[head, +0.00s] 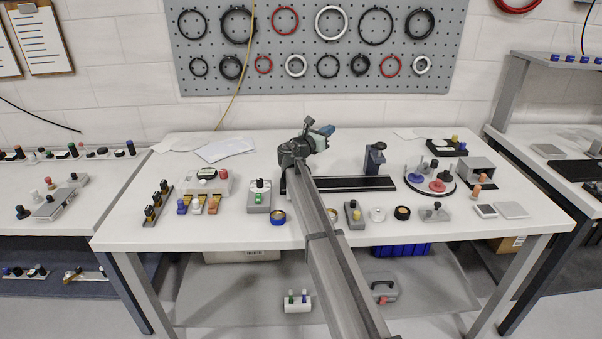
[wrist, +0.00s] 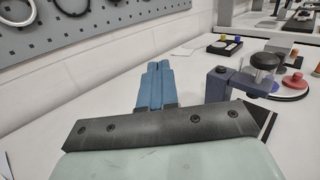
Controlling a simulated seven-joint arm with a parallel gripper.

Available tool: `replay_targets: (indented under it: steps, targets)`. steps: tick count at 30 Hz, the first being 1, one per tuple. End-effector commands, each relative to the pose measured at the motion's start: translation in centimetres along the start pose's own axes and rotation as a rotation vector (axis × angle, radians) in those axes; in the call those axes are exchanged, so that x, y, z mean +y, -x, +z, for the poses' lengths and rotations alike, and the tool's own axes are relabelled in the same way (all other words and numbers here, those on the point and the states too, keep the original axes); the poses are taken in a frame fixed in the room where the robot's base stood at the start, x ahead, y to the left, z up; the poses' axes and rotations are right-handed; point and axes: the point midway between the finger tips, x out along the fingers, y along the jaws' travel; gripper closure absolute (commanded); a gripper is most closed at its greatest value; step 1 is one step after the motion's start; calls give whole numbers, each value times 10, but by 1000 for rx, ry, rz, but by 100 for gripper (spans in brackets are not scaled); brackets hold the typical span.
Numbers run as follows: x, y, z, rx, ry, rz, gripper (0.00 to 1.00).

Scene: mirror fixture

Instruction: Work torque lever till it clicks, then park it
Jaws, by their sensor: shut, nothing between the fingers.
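My gripper (head: 326,131) is above the back middle of the white table in the head view. In the wrist view its two blue fingers (wrist: 155,85) lie side by side, shut and empty. Right of them stands a dark blue-grey post fixture (wrist: 218,84) with a black knob (wrist: 264,61) on top. The fingers are apart from it. I cannot tell which part is the torque lever; a grey block with a small lever-like top (head: 434,213) sits at the front right.
A round white tray (head: 412,183) with blue and red knobs stands right of the rail. A pegboard (head: 320,75) hangs behind. The table's back left holds papers (head: 225,149).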

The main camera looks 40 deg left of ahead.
Motion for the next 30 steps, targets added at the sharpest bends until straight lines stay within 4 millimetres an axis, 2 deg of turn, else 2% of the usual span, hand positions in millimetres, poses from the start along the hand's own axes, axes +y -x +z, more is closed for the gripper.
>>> replay_targets:
  steps: [1,7,14,23,30]
  targets:
    - [-5,-6,-4,-2,0,54,100]
    - [-7,-20,-16,-8,-3,307,100]
    - [-14,-17,-30,-11,-9,611,100]
    - [-40,19,-48,-8,-25,1008,100]
    - [-79,66,-59,-2,-43,1325,100]
